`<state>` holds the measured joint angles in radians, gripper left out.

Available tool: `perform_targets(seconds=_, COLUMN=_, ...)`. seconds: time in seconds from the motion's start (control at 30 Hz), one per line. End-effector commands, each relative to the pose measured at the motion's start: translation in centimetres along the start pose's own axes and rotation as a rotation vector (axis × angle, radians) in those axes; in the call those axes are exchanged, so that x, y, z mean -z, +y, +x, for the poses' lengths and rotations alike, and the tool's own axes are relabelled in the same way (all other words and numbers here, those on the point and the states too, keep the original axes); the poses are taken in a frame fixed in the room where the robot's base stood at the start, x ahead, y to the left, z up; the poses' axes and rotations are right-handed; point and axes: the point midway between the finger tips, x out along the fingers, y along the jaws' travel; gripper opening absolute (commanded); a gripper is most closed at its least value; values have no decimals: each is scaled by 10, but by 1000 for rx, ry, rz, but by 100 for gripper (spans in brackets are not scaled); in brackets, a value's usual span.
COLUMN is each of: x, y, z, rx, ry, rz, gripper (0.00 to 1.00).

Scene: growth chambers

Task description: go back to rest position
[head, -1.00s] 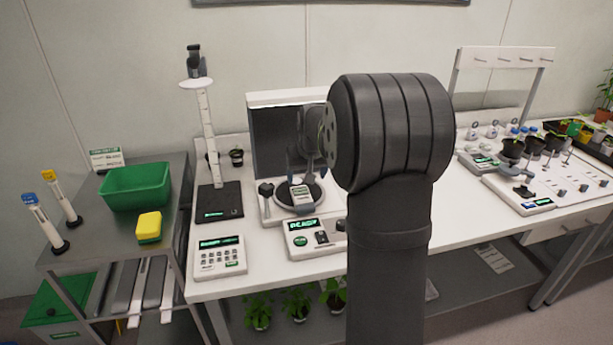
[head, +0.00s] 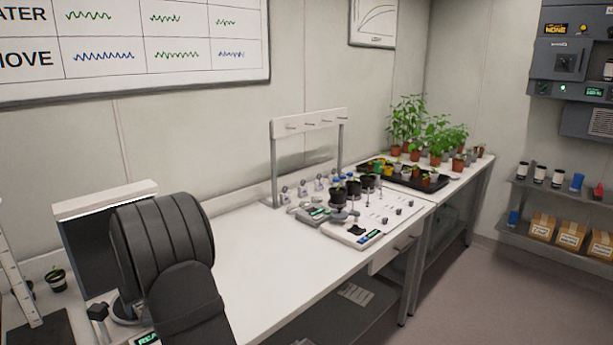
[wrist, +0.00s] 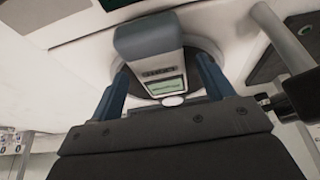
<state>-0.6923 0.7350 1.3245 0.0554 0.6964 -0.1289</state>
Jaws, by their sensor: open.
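My gripper (wrist: 162,66) shows in the wrist view with its two blue fingers apart. A small grey-blue and white device (wrist: 150,40) with a green label lies between and just beyond the fingers. I cannot tell whether the fingers touch it. It sits over a round dark plate (wrist: 207,62) with a pale rim. In the head view my dark arm stands at the lower left, in front of a dark-panelled booth (head: 85,245), and hides the gripper and the device.
A white bench (head: 265,265) runs right, clear in its middle. A panel with knobs and dark pots (head: 375,215) and a hook rack (head: 310,125) stand farther along it. A black tray of plants (head: 425,183) is at the far end. A small potted seedling (head: 56,280) stands at the left.

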Motion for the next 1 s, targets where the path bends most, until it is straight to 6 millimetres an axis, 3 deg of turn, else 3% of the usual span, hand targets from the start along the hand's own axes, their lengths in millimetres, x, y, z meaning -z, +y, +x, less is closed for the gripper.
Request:
perform_targets(seconds=0.1, x=9, y=0, z=-19, rx=-1, ry=8, rz=0, gripper=74)
perform_targets(seconds=0.3, x=12, y=0, z=-29, rx=-1, ry=6, rz=1, gripper=74)
perform_targets(seconds=0.7, x=12, y=0, z=-27, rx=-1, ry=4, rz=0, gripper=74)
perform_targets(seconds=0.93, x=0, y=0, z=0, rx=0, ry=1, rz=0, gripper=74)
perform_targets(seconds=1.0, x=0, y=0, z=-14, rx=-1, ry=9, rz=0, gripper=74)
